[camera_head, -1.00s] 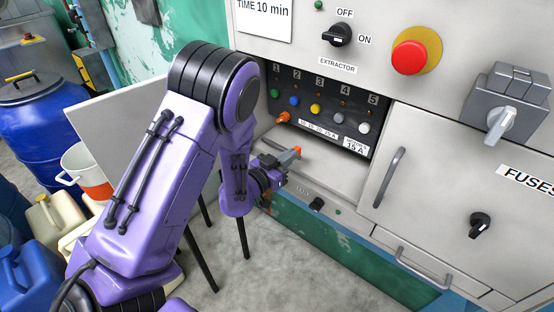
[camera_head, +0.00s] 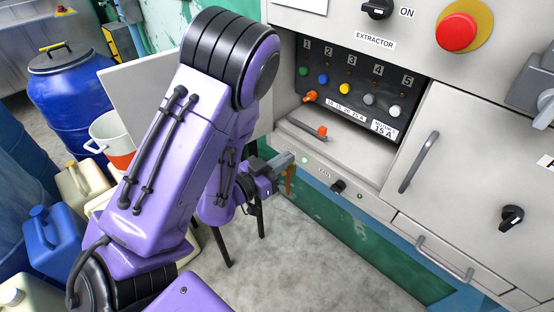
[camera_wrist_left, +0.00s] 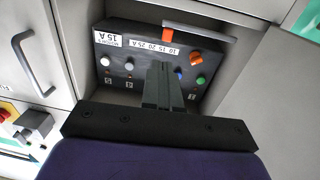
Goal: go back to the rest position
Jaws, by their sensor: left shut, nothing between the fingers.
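My left gripper (camera_head: 284,163) is shut and empty in the head view, in front of the machine's lower front edge, below and left of the fuse panel (camera_head: 352,118). Its closed grey fingers (camera_wrist_left: 162,86) stand in front of the panel in the left wrist view and hide part of it. A dark tool with an orange end (camera_head: 322,131) lies on the ledge under the panel, apart from the fingers. The orange end also shows in the left wrist view (camera_wrist_left: 168,33). My right gripper is in neither view.
The machine front has a door handle (camera_head: 418,162), a red stop button (camera_head: 457,32) and a black knob (camera_head: 511,217). At left stand a blue drum (camera_head: 72,100), a white and orange bucket (camera_head: 112,140) and several canisters (camera_head: 50,240). Floor (camera_head: 310,260) below the gripper is clear.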

